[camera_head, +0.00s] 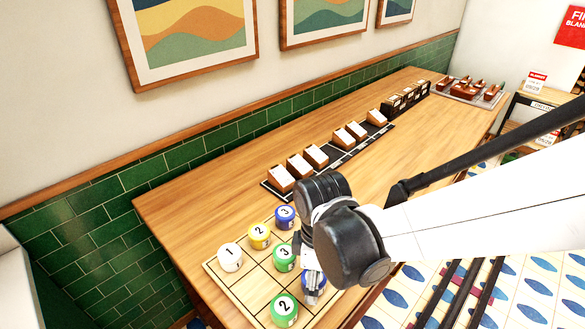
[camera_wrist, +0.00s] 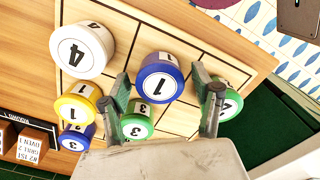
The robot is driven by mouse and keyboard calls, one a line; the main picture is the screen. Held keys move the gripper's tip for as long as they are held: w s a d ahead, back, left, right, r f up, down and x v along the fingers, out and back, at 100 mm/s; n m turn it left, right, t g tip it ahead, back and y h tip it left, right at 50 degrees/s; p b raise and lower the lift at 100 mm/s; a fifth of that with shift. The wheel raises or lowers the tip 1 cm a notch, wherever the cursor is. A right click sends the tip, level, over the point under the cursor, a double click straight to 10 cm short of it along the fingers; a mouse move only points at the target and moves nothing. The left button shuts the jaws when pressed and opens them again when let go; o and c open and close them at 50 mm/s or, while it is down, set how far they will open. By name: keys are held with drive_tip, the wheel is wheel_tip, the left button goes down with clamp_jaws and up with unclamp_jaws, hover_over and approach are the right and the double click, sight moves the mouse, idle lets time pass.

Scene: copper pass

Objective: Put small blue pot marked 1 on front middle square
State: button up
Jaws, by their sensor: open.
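The small blue pot marked 1 (camera_wrist: 158,82) stands over the gridded wooden board, between my fingers in the wrist view. In the head view this blue pot (camera_head: 314,282) is mostly hidden under my gripper (camera_head: 312,268). My gripper, also seen in the wrist view (camera_wrist: 161,84), is open, one finger on each side of the pot; I cannot tell whether either touches it. The board (camera_head: 240,287) lies at the table's near left end. Its squares around the blue pot are partly covered, so I cannot tell which square the pot is over.
Other pots on the board are white (camera_head: 230,258), yellow (camera_head: 259,237), blue marked 3 (camera_head: 285,217), green marked 3 (camera_head: 283,258) and green (camera_head: 284,309). They crowd close around my gripper. Small card boxes (camera_head: 316,156) line the back.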

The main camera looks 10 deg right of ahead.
wheel_tip(320, 180, up, 12)
drive_tip(key=p, duration=0.2)
drive_tip(key=s+d+r+m+t, duration=0.1)
drive_tip(key=d+r+m+t, duration=0.4)
drive_tip(key=d+m, duration=0.6)
drive_tip(key=shift+s+r+m+t, duration=0.15)
drive_tip(key=shift+r+m+t, duration=0.25)
drive_tip(key=shift+m+t, duration=1.05)
drive_tip(key=shift+m+g, duration=0.35)
drive_tip(key=shift+f+b, duration=0.55)
drive_tip(key=shift+b, duration=0.1)
